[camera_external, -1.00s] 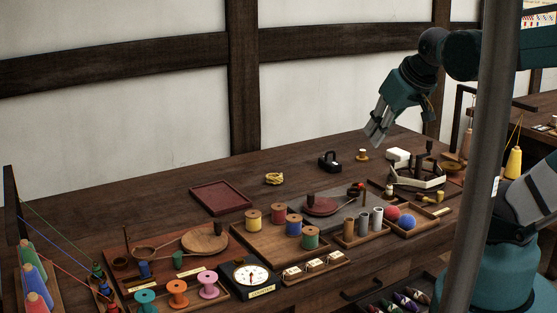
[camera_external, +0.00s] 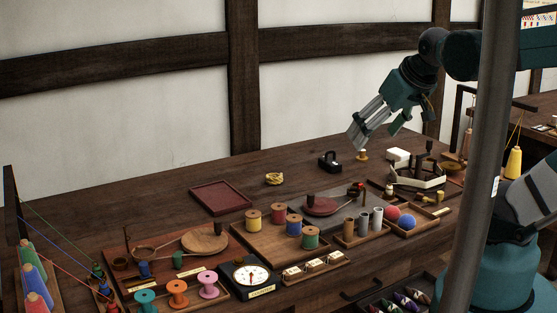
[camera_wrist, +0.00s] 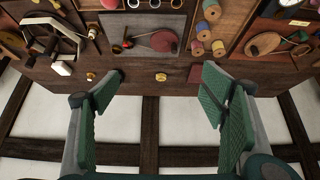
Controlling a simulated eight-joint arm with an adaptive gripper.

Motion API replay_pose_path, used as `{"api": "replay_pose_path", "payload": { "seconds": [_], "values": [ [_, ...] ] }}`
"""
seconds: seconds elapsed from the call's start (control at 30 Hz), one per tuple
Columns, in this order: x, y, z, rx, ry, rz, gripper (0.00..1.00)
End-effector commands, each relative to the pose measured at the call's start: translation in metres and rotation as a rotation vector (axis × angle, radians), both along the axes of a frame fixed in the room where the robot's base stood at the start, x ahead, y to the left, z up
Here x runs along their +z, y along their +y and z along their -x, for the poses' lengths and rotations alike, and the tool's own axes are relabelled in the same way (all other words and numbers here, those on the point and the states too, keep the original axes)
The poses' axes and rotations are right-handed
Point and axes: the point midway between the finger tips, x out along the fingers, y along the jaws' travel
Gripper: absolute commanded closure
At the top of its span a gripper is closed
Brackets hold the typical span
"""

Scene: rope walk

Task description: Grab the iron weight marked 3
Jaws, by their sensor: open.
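A black block with a handle on top (camera_external: 330,161), which looks like the iron weight, stands on the back part of the bench. No number on it is readable. My gripper (camera_external: 378,134) is open and empty, above and to the right of the block, apart from it. In the wrist view my gripper's fingers (camera_wrist: 148,95) are spread wide. A dark shape (camera_wrist: 116,74) beside the left fingertip there seems to be the same block, partly hidden by the finger.
Thread spools (camera_external: 253,219) and a turntable board are in front. A white block (camera_external: 398,154) stands right. Bare bench lies behind.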

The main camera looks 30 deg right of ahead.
Motion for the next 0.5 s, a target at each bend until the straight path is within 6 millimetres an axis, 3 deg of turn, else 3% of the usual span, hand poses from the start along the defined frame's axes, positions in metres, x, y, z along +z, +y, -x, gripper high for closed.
{"api": "replay_pose_path", "payload": {
  "seconds": [0.5],
  "values": [
    [0.0012, -0.0023, -0.0048, -0.013, 0.007, 0.002, 0.26]
  ]
}}
